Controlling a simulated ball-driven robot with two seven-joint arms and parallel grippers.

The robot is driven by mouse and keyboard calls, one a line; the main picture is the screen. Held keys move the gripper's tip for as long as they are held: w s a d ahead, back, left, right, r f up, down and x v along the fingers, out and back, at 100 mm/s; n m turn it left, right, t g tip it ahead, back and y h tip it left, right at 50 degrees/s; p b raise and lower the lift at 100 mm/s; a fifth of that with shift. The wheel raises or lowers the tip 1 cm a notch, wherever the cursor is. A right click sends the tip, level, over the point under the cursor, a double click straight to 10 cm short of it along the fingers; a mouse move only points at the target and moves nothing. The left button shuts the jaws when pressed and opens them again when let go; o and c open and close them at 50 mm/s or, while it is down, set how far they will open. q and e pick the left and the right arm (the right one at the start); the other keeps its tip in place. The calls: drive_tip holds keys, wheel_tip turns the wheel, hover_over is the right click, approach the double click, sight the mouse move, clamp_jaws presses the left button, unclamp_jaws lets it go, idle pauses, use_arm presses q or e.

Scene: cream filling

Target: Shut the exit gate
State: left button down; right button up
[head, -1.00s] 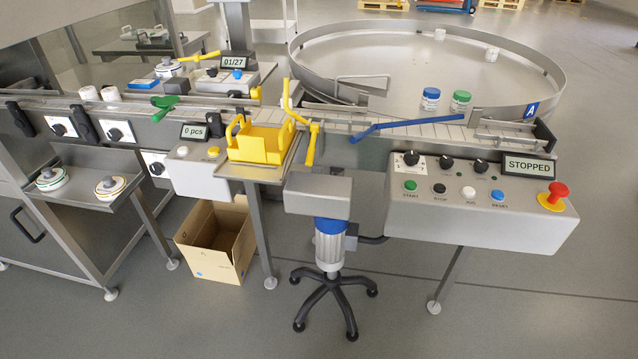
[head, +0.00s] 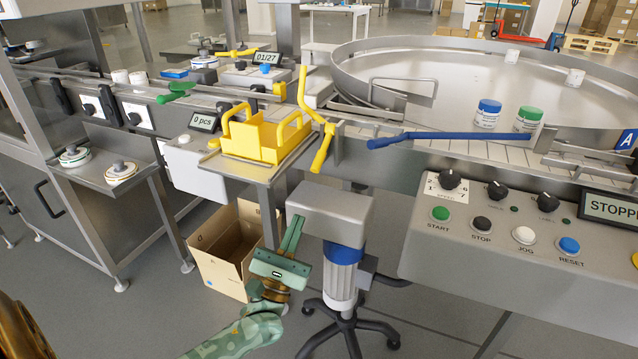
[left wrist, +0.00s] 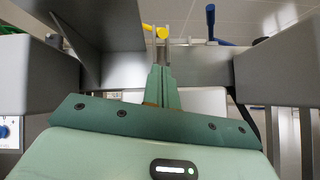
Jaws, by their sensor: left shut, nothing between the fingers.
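Three coloured levers stand along the conveyor, and I cannot tell from labels which is the exit gate. A yellow lever (head: 316,122) stands upright and bent, its lower grip hanging over the conveyor's front edge; its grip also shows in the left wrist view (left wrist: 161,32). A blue lever (head: 445,136) lies slanting along the conveyor, with blue also in the left wrist view (left wrist: 210,20). A green lever (head: 178,90) is further left. My left gripper (head: 296,220) is shut and empty, pointing up, below the yellow lever and beside the grey box on the stand; its fingers (left wrist: 161,72) are together.
A yellow tray (head: 265,145) sits on a steel shelf just left of the yellow lever. A grey box (head: 322,212) on a wheeled stand is close right of my gripper. The control panel (head: 540,230) juts out at right. A cardboard box (head: 225,265) stands on the floor.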

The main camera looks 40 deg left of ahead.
use_arm(q)
drive_tip(key=shift+w, duration=0.1)
idle(0.3)
drive_tip(key=b+x, duration=0.1)
drive_tip(key=x, duration=0.8)
drive_tip(key=shift+w+r, duration=0.25)
drive_tip(key=shift+w, duration=0.1)
